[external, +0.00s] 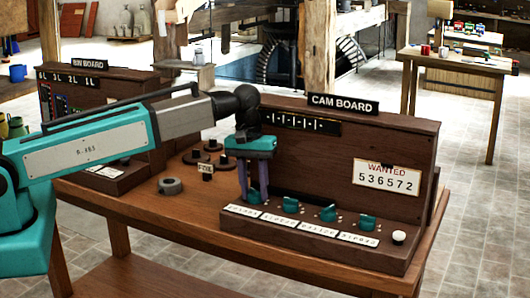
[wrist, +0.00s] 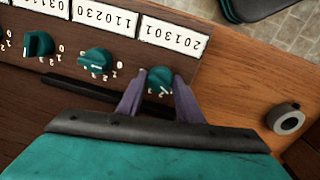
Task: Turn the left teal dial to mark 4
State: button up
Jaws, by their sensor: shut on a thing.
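The CAM BOARD (external: 360,150) carries a row of teal dials along its front ledge. The left teal dial (external: 254,198) is at the row's left end in the external view. In the wrist view it is the rightmost dial (wrist: 160,79). My gripper (external: 254,200) points down with its two purple fingers on either side of this dial, shut on it. The fingers hide part of the dial and its marks, so I cannot tell which mark it points to. A white number label (wrist: 172,33) sits beside the dial.
Other teal dials (external: 290,204) (external: 327,212) (external: 367,222) stand to the right, close to the gripper. A white button (external: 399,237) is at the ledge's right end. A WANTED card (external: 387,178) reads 536572. A grey ring (external: 171,186) lies on the table to the left.

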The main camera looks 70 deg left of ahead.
jog(key=m, duration=0.3)
jog(key=shift+a+m+p, duration=0.1)
jog(key=shift+m+p, duration=0.2)
jog(key=shift+m, duration=1.9)
jog(key=o, duration=0.8)
jog(key=shift+c, duration=0.2)
jog(key=shift+n, duration=0.3)
